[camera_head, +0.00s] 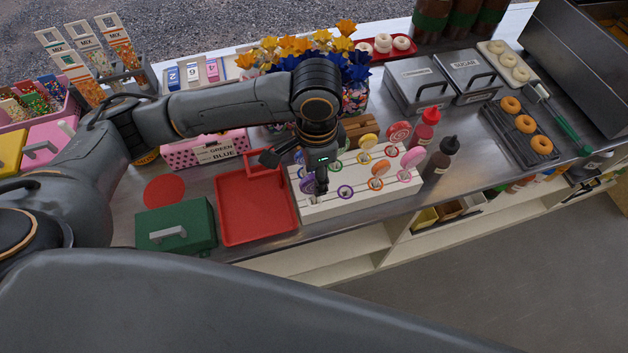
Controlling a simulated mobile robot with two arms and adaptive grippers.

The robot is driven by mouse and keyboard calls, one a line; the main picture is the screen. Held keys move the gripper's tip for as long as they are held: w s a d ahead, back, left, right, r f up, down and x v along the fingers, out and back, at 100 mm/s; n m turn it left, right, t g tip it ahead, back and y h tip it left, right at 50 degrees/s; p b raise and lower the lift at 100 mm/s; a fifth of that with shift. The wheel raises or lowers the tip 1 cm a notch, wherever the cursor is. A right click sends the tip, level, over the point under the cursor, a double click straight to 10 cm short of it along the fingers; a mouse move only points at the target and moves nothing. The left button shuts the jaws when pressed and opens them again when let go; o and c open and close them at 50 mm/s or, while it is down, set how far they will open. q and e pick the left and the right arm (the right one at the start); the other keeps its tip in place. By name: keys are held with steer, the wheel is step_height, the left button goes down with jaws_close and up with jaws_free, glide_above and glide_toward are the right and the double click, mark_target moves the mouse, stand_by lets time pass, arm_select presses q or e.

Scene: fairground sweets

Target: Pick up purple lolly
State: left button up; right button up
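A white lolly stand (350,208) with coloured rings around its holes stands on the steel counter. A purple lolly (306,184) shows at its left end, partly hidden by my gripper. My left gripper (295,173) hangs over this end with its fingers spread apart, one left of the purple lolly and one right of it. I see no lolly gripped, and cannot tell whether a finger touches it. Other lollies on the stand are yellow (368,141), red-pink (398,132), orange (380,168) and pink (413,157). My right gripper is out of view.
A red tray (256,223) lies left of the stand, with a green box (176,228) beside it. A red bottle (425,127) and a brown bottle (440,158) stand close on the right. A flower display (352,75) stands behind. The counter's front edge runs just before the stand.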

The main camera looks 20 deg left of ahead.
arm_select(q)
steer(key=shift+w+f, duration=0.25)
steer(key=shift+f, duration=0.4)
steer(key=shift+s+a+f+p, duration=0.1)
steer(key=shift+s+f+p, duration=0.05)
steer(key=shift+f+p, duration=0.35)
steer(key=shift+s+a+f+p, duration=0.1)
steer(key=shift+f+p, duration=0.15)
steer(key=shift+f, duration=0.35)
steer(key=shift+w+f, duration=0.1)
steer(key=shift+f, duration=1.15)
jaws_close()
steer(key=shift+r, duration=0.15)
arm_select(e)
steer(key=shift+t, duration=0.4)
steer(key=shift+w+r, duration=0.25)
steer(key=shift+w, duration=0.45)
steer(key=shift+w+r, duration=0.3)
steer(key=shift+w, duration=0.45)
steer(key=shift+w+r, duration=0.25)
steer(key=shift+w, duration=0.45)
